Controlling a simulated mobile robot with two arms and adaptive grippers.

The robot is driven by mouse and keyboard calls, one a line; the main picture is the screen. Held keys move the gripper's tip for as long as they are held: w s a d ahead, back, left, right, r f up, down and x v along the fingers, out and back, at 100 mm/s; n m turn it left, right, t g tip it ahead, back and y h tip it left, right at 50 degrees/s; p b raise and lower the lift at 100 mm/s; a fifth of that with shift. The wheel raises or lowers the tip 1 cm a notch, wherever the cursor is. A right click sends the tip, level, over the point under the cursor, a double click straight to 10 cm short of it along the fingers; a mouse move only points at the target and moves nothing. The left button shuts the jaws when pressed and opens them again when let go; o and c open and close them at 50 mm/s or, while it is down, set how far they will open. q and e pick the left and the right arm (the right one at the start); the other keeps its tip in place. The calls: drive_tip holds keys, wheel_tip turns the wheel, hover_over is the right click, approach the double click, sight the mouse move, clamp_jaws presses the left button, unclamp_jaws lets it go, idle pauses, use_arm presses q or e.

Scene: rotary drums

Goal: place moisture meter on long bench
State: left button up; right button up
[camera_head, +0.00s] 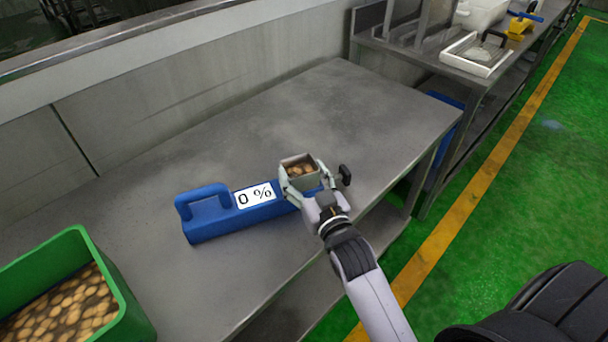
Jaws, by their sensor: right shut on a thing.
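The moisture meter (215,220) is a long blue device with a blue handle at its left end, a white display reading "0 %" and a small open metal cup (298,166) holding tan pieces near its right end. It lies level over the grey metal bench (180,283); I cannot tell whether its underside touches the top. My right gripper (304,190) is shut on the meter at its cup end, with fingers on both sides of the cup. My left gripper is not in view.
A green crate (125,300) of round tan pieces stands at the lower left. Free bench top lies behind the meter. A second bench (430,50) at the upper right bears a white tray (475,55) and a yellow tool (518,27). A wall runs along the back.

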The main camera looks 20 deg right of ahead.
drive_tip(key=shift+r, duration=0.15)
drive_tip(key=o, duration=2)
drive_tip(key=shift+c, duration=0.2)
drive_tip(key=s+b, duration=0.1)
drive_tip(key=s, duration=1.1)
drive_tip(key=shift+a, duration=0.3)
